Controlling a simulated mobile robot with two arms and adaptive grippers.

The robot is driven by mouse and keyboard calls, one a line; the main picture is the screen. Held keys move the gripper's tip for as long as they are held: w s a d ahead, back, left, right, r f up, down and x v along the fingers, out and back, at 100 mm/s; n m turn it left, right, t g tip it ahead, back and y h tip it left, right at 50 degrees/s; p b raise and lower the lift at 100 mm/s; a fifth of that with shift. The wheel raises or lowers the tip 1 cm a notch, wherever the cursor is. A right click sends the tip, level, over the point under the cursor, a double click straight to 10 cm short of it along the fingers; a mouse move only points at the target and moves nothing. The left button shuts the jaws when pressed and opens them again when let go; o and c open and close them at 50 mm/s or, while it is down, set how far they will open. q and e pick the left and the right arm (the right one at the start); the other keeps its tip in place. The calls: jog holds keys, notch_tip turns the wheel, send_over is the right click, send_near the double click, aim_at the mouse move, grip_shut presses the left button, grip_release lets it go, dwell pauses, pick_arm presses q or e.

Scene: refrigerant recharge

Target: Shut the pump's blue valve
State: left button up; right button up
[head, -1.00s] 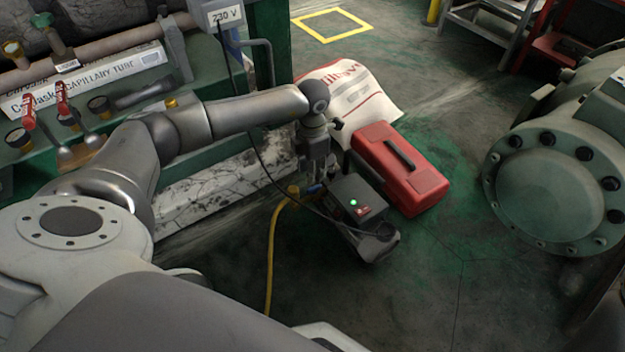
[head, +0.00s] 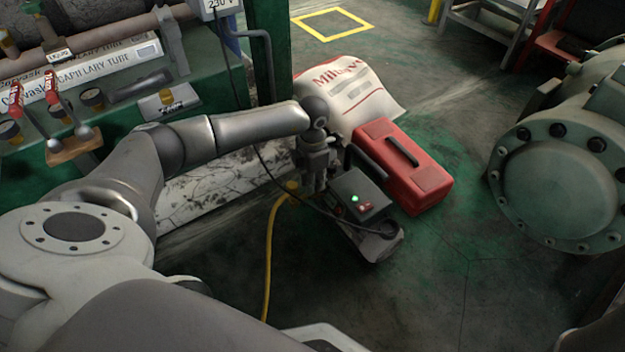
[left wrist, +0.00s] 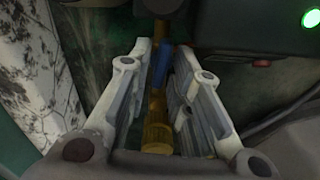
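The pump (head: 362,197) is a dark box with a green light, standing on the floor beyond my left arm. In the left wrist view its blue valve handle (left wrist: 163,64) is a small blue lever above a brass fitting (left wrist: 157,130). My left gripper (head: 316,184) points down at the pump's left side. In the left wrist view the left gripper (left wrist: 166,62) is open, with one finger on each side of the blue handle and gaps visible. I cannot tell whether either finger touches it. In the head view the gripper hides the handle. My right gripper is not in view.
A red toolbox (head: 402,166) and a white sack (head: 350,92) stand close behind the pump. A yellow hose (head: 270,245) and a dark cable (head: 283,188) run to the pump area. A green bench (head: 210,75) is at left; a large flanged vessel (head: 555,190) is at right.

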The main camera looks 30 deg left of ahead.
pick_arm(q)
grip_shut()
